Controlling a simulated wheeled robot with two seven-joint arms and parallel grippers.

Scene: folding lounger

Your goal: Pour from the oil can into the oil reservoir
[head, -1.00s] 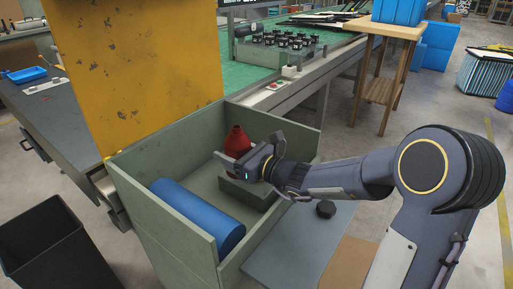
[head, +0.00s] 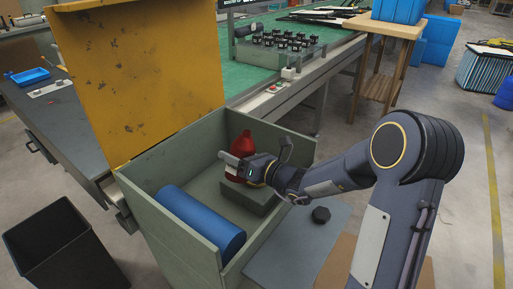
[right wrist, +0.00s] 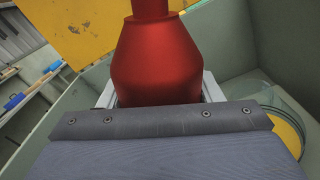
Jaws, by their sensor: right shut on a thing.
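A red oil can (head: 240,153) with a narrow neck is inside the open green box, in front of its back wall. My right gripper (head: 231,166) is shut on the can's body. The can leans slightly to the right in the head view, and I cannot tell whether it touches the block. In the right wrist view the red can (right wrist: 157,62) fills the middle, between the fingers. A yellow disc inside a clear round rim (right wrist: 287,132) shows at the lower right there. I cannot tell whether it is the oil reservoir. My left gripper is not in view.
A blue cylinder (head: 200,222) lies along the front left of the green box (head: 180,250). A grey-green block (head: 250,197) is by the gripper. A raised yellow lid (head: 135,80) stands at the left. A black cap (head: 321,214) lies on the grey shelf (head: 290,250).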

